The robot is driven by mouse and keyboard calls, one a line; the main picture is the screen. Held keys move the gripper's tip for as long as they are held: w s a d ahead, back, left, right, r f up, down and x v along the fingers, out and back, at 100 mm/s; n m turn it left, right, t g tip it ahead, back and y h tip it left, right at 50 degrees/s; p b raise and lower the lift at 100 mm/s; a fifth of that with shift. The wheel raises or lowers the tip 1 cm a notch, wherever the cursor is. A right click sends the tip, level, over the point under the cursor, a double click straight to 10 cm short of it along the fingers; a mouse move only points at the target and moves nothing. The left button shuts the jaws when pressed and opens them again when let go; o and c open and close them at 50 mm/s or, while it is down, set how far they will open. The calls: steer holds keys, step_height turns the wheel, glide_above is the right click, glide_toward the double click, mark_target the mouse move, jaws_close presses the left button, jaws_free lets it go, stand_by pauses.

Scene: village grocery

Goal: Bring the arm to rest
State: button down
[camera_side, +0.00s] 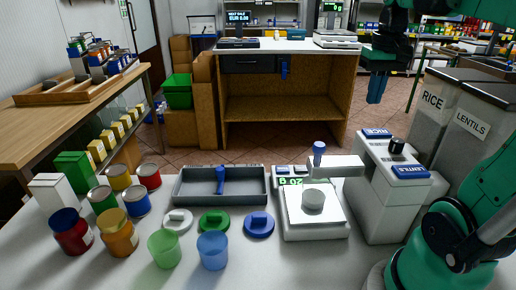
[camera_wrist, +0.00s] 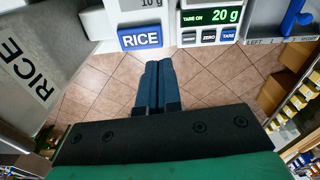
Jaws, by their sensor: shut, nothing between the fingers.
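My gripper (camera_side: 376,97) hangs at the upper right of the side view, pointing down, high above and behind the dispenser. Its two blue fingers are shut together with nothing between them. In the wrist view the closed fingers of my gripper (camera_wrist: 153,84) lie side by side over the tiled floor. My green and black arm shows at the right edge of the side view.
Jars, cans, lids and cups fill the counter's left. Bins (camera_side: 440,95) stand right.

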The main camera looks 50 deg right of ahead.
steer(key=w+a+f+n+t, duration=0.3)
steer(key=a+f+n, duration=0.1)
steer(key=a, duration=0.5)
steer(key=w+a+f+n+t, duration=0.3)
steer(key=a+f+n, duration=0.1)
steer(key=a, duration=0.6)
steer(key=shift+w+a+f+t+y, duration=0.15)
steer(key=shift+a+f+t+y, duration=0.15)
steer(key=shift+f, duration=0.45)
stand_by(1.4)
step_height(320, 180, up, 17)
steer(key=d, duration=0.1)
steer(key=s+d+m+g, duration=0.4)
steer(key=d, duration=0.6)
steer(key=s+d+m+g, duration=0.3)
steer(key=d+m, duration=0.2)
steer(key=d, duration=0.5)
steer(key=shift+s+d+f, duration=0.1)
steer(key=shift+s+f, duration=0.1)
steer(key=shift+f, duration=1.7)
steer(key=shift+s+f, duration=0.15)
steer(key=shift+f, duration=1.8)
steer(key=shift+s+d+f, duration=0.1)
steer(key=shift+s+f, duration=0.1)
steer(key=shift+f, duration=1.7)
